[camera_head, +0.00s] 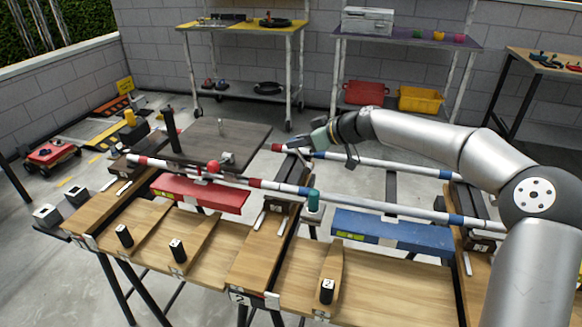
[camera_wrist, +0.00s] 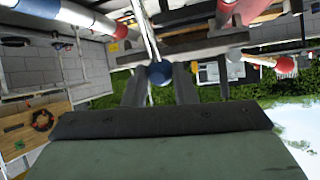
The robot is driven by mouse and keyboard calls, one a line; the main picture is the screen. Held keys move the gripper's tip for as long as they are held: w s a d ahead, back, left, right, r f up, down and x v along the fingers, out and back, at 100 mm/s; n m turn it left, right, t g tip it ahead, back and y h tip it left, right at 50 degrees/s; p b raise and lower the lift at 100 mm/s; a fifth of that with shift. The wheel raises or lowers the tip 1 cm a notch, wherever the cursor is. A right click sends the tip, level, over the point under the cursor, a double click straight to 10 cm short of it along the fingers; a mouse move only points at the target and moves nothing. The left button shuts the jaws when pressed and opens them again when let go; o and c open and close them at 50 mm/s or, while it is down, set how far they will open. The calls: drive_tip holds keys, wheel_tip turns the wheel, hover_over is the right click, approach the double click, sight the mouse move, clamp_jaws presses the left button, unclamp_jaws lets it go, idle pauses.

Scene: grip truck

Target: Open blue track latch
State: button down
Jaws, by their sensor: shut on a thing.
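The blue track latch shows in the wrist view as a blue ball knob (camera_wrist: 160,72) on a thin metal rod. My gripper (camera_wrist: 160,80) has its two dark fingers on either side of this knob, shut on it. In the head view my gripper (camera_head: 308,144) is at the far middle of the track frame, near the end of the far red, white and blue rail (camera_head: 385,163). The blue knob cannot be made out there. A red ball knob (camera_head: 213,167) sits on the near rail at the left.
A red panel (camera_head: 200,193) and a blue panel (camera_head: 392,231) lie between the rails and wooden boards. A teal cylinder (camera_head: 314,201) stands by the near rail. A dark flat table (camera_head: 205,140) is left of my gripper. Shelves (camera_head: 245,27) stand behind.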

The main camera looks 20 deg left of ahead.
drive_tip(key=d+y+b, duration=0.1)
drive_tip(key=b, duration=0.3)
drive_tip(key=d+y+b, duration=0.2)
drive_tip(key=b, duration=0.2)
drive_tip(key=shift+f+b, duration=0.3)
drive_tip(key=shift+b, duration=0.1)
drive_tip(key=y+b, duration=0.1)
drive_tip(key=b, duration=0.1)
drive_tip(key=shift+d+r+m+b, duration=0.3)
drive_tip(key=shift+d, duration=0.05)
drive_tip(key=shift+r+t+y, duration=0.1)
drive_tip(key=shift+t+y, duration=0.2)
drive_tip(key=c, duration=1.2)
unclamp_jaws()
drive_tip(key=p+v, duration=0.3)
drive_tip(key=v, duration=1.4)
drive_tip(key=shift+d, duration=0.25)
